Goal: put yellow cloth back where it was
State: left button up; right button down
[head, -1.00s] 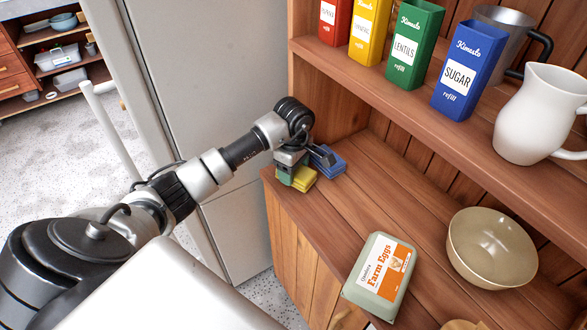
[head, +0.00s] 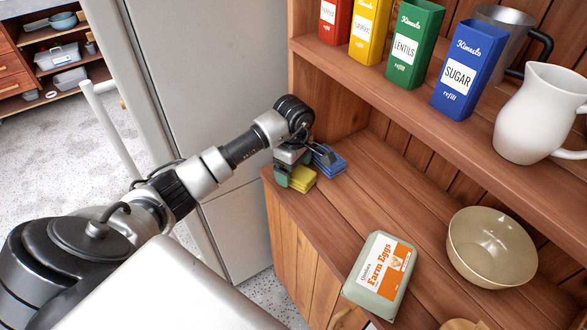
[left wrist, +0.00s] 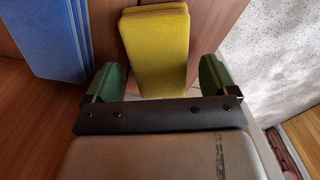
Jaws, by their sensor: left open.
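The yellow cloth (head: 303,178) lies folded on the wooden counter of the hutch, near its left end, beside a folded blue cloth (head: 330,161). In the left wrist view the yellow cloth (left wrist: 156,48) lies ahead of the jaws, with the blue cloth (left wrist: 45,38) to its left. My left gripper (head: 294,172) is at the yellow cloth in the head view. It is open, its green-padded fingers (left wrist: 160,80) spread wider than the yellow cloth, one on each side of its near end. The gripper body hides part of the cloths in the head view. My right gripper is not in view.
An egg carton (head: 380,275) and a beige bowl (head: 490,247) stand on the counter (head: 395,205) to the right. The shelf above holds refill tins (head: 468,72) and a white jug (head: 537,115). A fridge (head: 215,90) stands left of the hutch.

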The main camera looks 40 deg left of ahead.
pick_arm(q)
notch_tip(320, 180, up, 7)
jog(key=shift+f, duration=0.15)
